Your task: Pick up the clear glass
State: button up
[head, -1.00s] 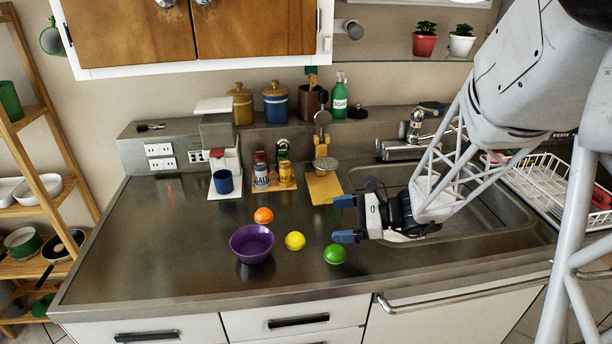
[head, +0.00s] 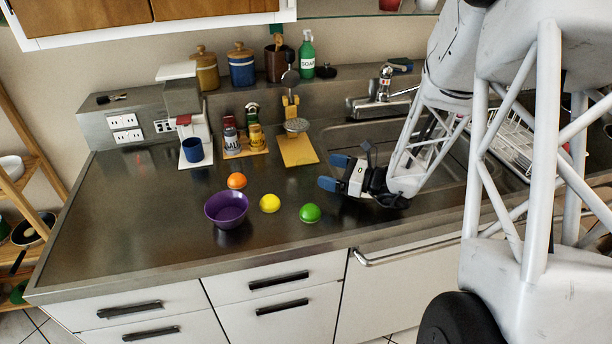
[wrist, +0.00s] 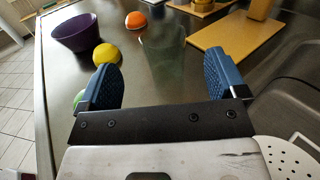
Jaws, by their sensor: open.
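A clear glass (wrist: 163,48) shows faintly in the wrist view as a see-through, greenish shape on the dark counter, ahead of my gripper (wrist: 163,78). It lies between the lines of the two blue fingers and is not between the pads. I cannot make the glass out in the head view. There, my gripper (head: 334,172) is open and empty, low over the counter in front of the sink, with its fingers pointing left.
A green ball (head: 310,213), a yellow ball (head: 269,203), an orange ball (head: 237,181) and a purple bowl (head: 227,209) are left of my gripper. A yellow board (head: 299,151) lies behind. The counter's left part is clear.

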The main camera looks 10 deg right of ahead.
aim_at(306, 164)
jog(key=shift+x, duration=1.2)
jog(key=shift+a, duration=0.1)
jog(key=shift+x, duration=2.55)
jog(key=shift+w, duration=0.15)
jog(key=shift+c, duration=0.4)
jog(key=c, duration=1)
